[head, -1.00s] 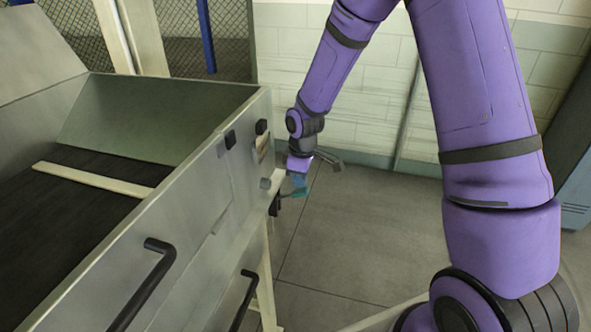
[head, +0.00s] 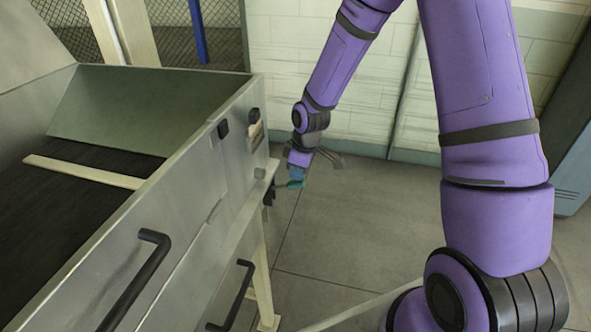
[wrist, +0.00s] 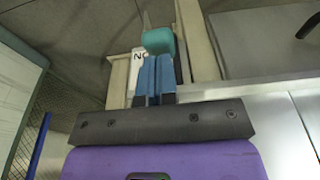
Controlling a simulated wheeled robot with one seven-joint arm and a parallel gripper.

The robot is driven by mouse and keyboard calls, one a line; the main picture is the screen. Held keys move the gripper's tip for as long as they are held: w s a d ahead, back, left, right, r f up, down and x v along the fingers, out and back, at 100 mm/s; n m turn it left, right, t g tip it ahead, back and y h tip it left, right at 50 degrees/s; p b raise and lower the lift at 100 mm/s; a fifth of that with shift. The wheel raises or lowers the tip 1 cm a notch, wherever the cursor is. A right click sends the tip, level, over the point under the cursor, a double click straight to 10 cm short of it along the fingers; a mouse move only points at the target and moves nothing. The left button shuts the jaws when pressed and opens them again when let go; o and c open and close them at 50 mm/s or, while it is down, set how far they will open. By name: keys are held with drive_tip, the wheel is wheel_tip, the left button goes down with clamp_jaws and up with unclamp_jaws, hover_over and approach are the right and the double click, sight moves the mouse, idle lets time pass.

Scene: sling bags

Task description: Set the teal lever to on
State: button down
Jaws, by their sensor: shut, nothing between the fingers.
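The teal lever (head: 296,184) sticks out from the side of the metal machine in the head view, low near its far corner. In the wrist view its rounded teal end (wrist: 158,40) shows just past my fingertips. My gripper (head: 296,173) is at the lever's end, its blue fingers closed together with nothing between them. In the wrist view the fingers (wrist: 155,76) point at the teal end and overlap its lower edge; I cannot tell whether they touch. A white label (wrist: 138,62) beside the lever reads "NO" in part, the rest hidden by the fingers.
The metal machine (head: 190,222) fills the left, with black handles (head: 137,280) and small dark knobs (head: 223,129) on its side. A block wall (head: 375,115) stands behind.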

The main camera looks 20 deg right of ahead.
sight(305, 182)
drive_tip(key=shift+s+d+f, duration=0.2)
drive_tip(key=shift+d+f, duration=0.1)
drive_tip(key=shift+f, duration=0.25)
drive_tip(key=shift+s+d+f, duration=0.25)
drive_tip(key=shift+f, duration=0.25)
drive_tip(key=shift+s+d+f, duration=0.2)
drive_tip(key=shift+d+f, duration=0.1)
drive_tip(key=shift+f, duration=0.25)
wheel_tip(305, 182, down, 8)
drive_tip(key=t+y, duration=0.3)
drive_tip(key=y, duration=0.1)
drive_tip(key=shift+s+d+f, duration=0.15)
drive_tip(key=shift+s+d, duration=0.1)
drive_tip(key=shift+d, duration=0.15)
